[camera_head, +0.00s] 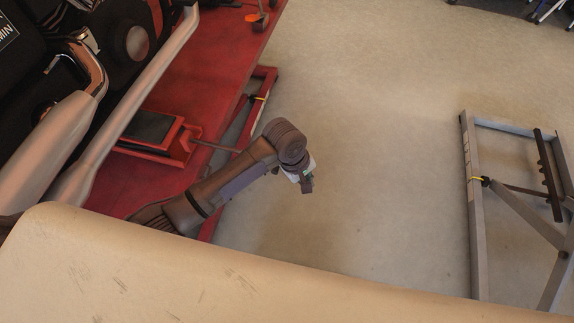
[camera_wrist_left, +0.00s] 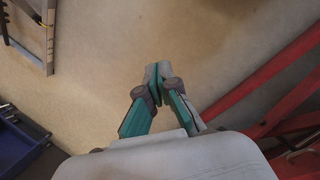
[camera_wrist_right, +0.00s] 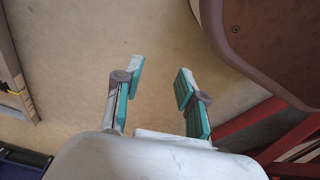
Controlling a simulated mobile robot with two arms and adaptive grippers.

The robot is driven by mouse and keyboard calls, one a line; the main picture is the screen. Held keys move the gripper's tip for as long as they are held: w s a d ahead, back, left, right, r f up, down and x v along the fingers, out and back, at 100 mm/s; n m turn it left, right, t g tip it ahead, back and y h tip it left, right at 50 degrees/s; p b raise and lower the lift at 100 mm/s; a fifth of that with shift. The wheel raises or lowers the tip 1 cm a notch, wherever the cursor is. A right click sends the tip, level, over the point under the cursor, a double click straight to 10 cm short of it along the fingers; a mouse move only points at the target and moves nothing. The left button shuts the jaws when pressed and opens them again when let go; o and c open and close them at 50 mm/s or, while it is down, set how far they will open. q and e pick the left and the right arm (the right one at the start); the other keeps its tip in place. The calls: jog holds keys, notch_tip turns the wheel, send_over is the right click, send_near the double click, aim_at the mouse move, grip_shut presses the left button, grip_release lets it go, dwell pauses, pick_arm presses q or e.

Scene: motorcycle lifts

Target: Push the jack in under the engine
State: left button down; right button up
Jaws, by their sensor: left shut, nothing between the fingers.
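The jack (camera_head: 150,130) is red with a black top pad and lies on the red lift table (camera_head: 232,82) beside the motorcycle's silver pipes. Its thin handle (camera_head: 215,147) points right, past the table edge. The engine (camera_head: 118,38) is only partly in view at the upper left. My left gripper (camera_head: 306,183) hangs over the floor to the right of the table, apart from the jack. In the left wrist view its fingers (camera_wrist_left: 157,80) are shut with nothing between them. My right gripper (camera_wrist_right: 160,72) is open and empty over floor in the right wrist view. The head view does not show it.
A grey lift frame (camera_head: 474,210) stands on the floor at the right. Clear floor (camera_head: 390,130) lies between it and the red lift. An orange and black item (camera_head: 258,18) sits at the table's far edge. A tan surface hides the bottom of the head view.

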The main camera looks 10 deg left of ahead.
pick_arm(q)
jog(key=w+a+r+n+g+y, duration=0.1)
jog(key=w+r+n+y, duration=0.1)
jog(key=r+n, duration=0.25)
jog(key=w+a+r+n+y, duration=0.1)
jog(key=w+a+r+n, duration=0.1)
jog(key=w+r+n, duration=0.3)
jog(key=s+a+f+m+b, duration=0.1)
jog(key=s+a+f+b, duration=0.1)
jog(key=f, duration=0.6)
jog(key=shift+a+f+b, duration=0.35)
jog(key=shift+a+b, duration=0.3)
jog(key=shift+a, duration=0.1)
pick_arm(e)
jog(key=w+r, duration=0.4)
jog(key=r, duration=0.7)
jog(key=shift+a+r+t, duration=0.15)
jog(key=shift+a+t, duration=0.1)
jog(key=shift+t, duration=0.15)
pick_arm(q)
jog(key=shift+s, duration=0.1)
pick_arm(e)
jog(key=shift+r, duration=0.1)
